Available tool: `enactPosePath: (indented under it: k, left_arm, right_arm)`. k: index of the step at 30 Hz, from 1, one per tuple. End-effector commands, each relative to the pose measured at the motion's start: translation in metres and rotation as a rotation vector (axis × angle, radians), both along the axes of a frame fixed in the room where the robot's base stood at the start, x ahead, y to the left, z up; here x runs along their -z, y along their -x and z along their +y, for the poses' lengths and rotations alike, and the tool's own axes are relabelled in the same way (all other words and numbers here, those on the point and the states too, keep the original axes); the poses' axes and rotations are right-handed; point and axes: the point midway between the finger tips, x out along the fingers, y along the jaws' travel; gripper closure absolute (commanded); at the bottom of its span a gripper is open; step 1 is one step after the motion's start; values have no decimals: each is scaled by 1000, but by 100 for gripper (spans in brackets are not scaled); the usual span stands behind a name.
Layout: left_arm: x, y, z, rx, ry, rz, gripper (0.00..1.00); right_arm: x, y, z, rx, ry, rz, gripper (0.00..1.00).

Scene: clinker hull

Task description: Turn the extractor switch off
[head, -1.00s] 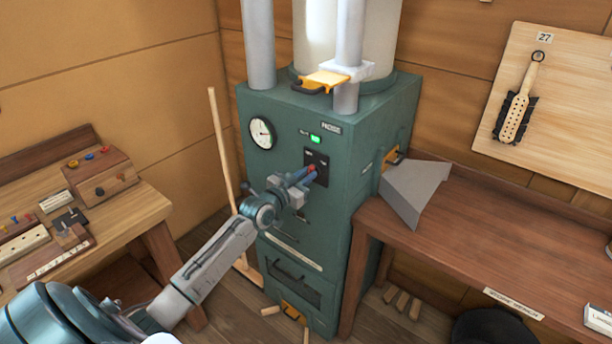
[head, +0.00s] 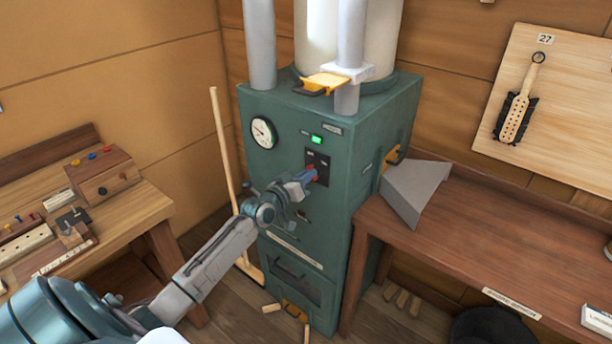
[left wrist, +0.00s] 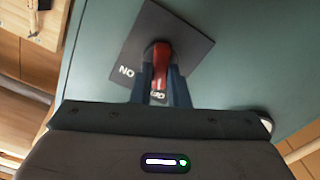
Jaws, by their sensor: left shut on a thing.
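The extractor switch is a red lever (left wrist: 161,58) on a dark plate (left wrist: 188,35), on the front of a green cabinet (head: 290,225). The plate carries white lettering, partly covered by my fingers. In the head view the plate (head: 321,161) sits below a lit green lamp (head: 316,140). My left gripper (head: 309,176) is at the plate. In the left wrist view its two dark fingers (left wrist: 160,80) are shut on the red lever, one on each side. The lever's exact position is hard to tell. My right gripper is not in view.
A round gauge (head: 263,133) and a yellow slide with a dark handle (head: 325,83) are on the cabinet and its pipe. A grey hood (head: 412,190) stands on the right bench (head: 480,235). A broom handle (head: 223,150) leans left of the cabinet. A workbench (head: 140,205) is at left.

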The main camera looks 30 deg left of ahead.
Motion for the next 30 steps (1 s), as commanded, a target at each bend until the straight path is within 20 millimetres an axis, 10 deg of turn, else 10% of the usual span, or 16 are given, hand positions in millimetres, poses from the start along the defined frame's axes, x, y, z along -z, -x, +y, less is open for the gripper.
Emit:
enactPosePath:
  k: [11, 12, 15, 30]
  left_arm:
    - [0, 0, 0, 0, 7, 1, 100]
    - [0, 0, 0, 0, 7, 1, 78]
    - [0, 0, 0, 0, 6, 0, 64]
    - [-1, 23, 2, 0, 2, 3, 64]
  right_arm:
    - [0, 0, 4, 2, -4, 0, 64]
    - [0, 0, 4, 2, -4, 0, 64]
    - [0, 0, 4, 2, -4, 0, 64]
    - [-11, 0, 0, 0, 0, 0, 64]
